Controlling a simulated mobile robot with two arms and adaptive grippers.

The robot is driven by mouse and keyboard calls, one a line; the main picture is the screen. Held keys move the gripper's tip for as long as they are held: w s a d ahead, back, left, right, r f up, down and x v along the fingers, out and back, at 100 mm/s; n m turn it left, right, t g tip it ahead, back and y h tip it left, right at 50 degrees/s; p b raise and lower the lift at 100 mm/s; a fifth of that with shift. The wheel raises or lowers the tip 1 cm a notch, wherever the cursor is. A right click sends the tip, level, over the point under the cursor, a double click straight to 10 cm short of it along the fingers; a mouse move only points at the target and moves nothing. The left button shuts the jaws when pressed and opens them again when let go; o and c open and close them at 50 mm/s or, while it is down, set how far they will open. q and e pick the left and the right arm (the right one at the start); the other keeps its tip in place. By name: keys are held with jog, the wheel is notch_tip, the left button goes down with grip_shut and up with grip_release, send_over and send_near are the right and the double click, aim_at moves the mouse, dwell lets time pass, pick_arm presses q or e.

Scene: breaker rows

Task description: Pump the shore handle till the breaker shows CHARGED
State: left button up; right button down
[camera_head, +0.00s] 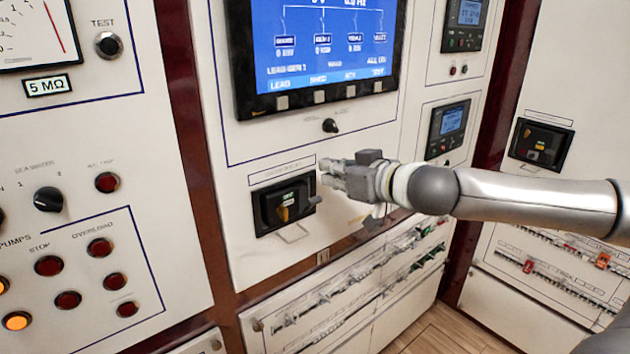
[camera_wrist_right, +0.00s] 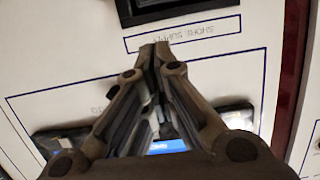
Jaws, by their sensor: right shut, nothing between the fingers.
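The shore supply breaker (camera_head: 285,205) is a black unit in the middle panel, with a pale label (camera_head: 288,168) above it. A yellow piece shows low on its face, and a small grey lever-like part (camera_head: 315,201) sticks out at its right edge. Its status text is too small to read. In the right wrist view only an edge of the breaker (camera_wrist_right: 180,9) shows, beyond the upside-down "SHORE SUPPLY" label (camera_wrist_right: 185,34). My right gripper (camera_head: 328,172) is shut and empty, above and right of the breaker, apparently clear of the lever. My left gripper is out of view.
A big blue display (camera_head: 325,45) and a small black knob (camera_head: 330,126) are above. A similar black breaker (camera_head: 540,145) is on the right panel. Lamps and switches fill the left panel. Rows of small breakers (camera_head: 350,285) run below.

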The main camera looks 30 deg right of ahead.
jog(key=shift+w+p, duration=0.95)
jog(key=shift+p, duration=0.3)
jog(key=p, duration=0.5)
send_over(315, 200)
jog(key=w, duration=0.2)
jog(key=shift+a+f, duration=0.15)
jog(key=shift+f, duration=1.2)
jog(key=shift+s+f, duration=0.95)
jog(key=shift+f, duration=0.05)
jog(key=shift+s+f, duration=0.1)
jog(key=shift+f, duration=0.2)
